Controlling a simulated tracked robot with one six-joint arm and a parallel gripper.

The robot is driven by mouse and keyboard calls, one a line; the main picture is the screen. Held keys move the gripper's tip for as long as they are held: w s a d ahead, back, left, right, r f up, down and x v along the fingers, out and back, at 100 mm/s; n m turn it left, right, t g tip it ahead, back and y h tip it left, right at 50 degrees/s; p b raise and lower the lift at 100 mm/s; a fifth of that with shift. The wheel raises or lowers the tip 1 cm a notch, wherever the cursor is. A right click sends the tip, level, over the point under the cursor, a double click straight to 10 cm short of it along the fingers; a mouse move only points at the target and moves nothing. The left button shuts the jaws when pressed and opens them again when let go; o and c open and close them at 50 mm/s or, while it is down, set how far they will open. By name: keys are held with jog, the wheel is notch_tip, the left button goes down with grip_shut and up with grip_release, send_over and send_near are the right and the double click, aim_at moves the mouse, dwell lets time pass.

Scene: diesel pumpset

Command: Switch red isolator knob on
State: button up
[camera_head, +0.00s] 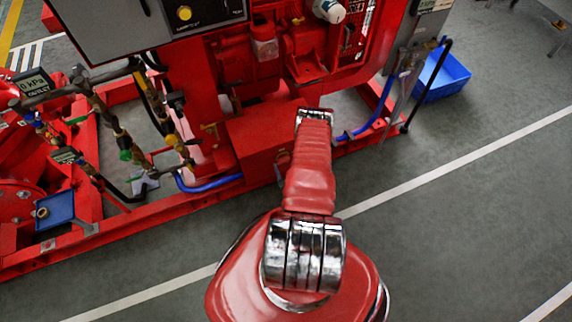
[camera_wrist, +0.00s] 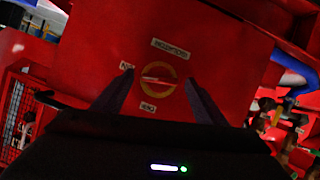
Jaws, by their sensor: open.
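In the wrist view, the red isolator knob (camera_wrist: 158,79) sits inside a yellow ring on a red panel (camera_wrist: 95,45). A pale bar runs across the knob, nearly level in the picture. Small pale labels lie above, to the left of and below the ring; they appear turned over and are hard to read. My gripper (camera_wrist: 160,77) is open, with one dark finger on each side of the knob. Nothing is between the fingers except the view of the knob, and I cannot tell the remaining gap to the panel. In the head view, my arm hides the gripper and knob.
The red pumpset has a low red frame rail (camera_head: 115,232) along the floor. Blue hose (camera_head: 210,186) and pipework (camera_head: 105,115) are at left. A blue crate (camera_head: 444,76) stands at upper right. The grey floor (camera_head: 455,215) at right is clear.

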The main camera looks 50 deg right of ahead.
jog(key=shift+c, duration=0.6)
jog(key=c, duration=0.9)
jog(key=shift+c, duration=0.2)
jog(key=shift+d+m+t+y, duration=0.1)
jog(key=shift+m+t+y, duration=0.4)
jog(key=shift+m, duration=0.5)
jog(key=o, duration=1.1)
jog(key=shift+c, duration=0.2)
jog(key=shift+s, duration=0.1)
